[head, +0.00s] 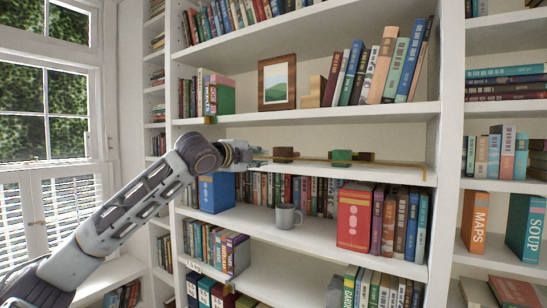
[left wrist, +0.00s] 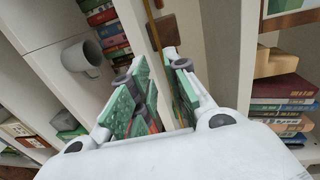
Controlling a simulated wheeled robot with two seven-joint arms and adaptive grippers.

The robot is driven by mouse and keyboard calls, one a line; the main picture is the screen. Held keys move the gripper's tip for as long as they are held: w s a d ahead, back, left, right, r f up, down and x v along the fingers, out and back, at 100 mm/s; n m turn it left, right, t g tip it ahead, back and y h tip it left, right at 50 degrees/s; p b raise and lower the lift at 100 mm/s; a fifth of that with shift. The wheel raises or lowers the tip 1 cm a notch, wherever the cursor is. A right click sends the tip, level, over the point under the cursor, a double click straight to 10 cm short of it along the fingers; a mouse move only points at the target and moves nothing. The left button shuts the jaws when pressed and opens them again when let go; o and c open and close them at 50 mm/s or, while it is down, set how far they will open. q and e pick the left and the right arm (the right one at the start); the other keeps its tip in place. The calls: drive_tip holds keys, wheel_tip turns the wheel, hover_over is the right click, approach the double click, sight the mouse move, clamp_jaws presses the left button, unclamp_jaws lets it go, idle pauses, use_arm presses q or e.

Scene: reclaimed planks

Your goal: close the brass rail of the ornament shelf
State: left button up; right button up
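The ornament shelf (head: 400,176) is a white board in the middle of the bookcase. The thin brass rail (head: 392,164) runs along it, from near my left gripper to a small post at the right end. Small brown and green ornaments stand by the rail. My left gripper (head: 250,154) is at the shelf's left part, by the rail's left end. In the left wrist view its two green-padded fingers (left wrist: 158,66) are apart, with the rail (left wrist: 153,28) just beyond the tips. Contact with the rail cannot be told. My right gripper is not seen.
A brown ornament (head: 284,154) and a green ornament (head: 341,157) stand close along the rail. A grey mug (head: 288,216), a blue box (head: 215,193) and a red box (head: 353,217) are on the shelf below. A framed picture (head: 277,83) stands above.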

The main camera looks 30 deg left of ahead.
sight(276, 158)
use_arm(q)
drive_tip(key=shift+w+d+f+p, duration=0.15)
drive_tip(key=shift+w+p, duration=0.3)
drive_tip(key=shift+w, duration=1.1)
drive_tip(key=shift+w+d+f+p, duration=0.15)
drive_tip(key=shift+w+p, duration=0.3)
drive_tip(key=shift+w, duration=1.15)
drive_tip(key=shift+w+d+f+p, duration=0.15)
drive_tip(key=shift+w+p, duration=0.3)
drive_tip(key=shift+w, duration=1.1)
drive_tip(key=shift+a, duration=0.1)
drive_tip(key=shift+c, duration=0.4)
drive_tip(key=shift+f, duration=0.1)
clamp_jaws()
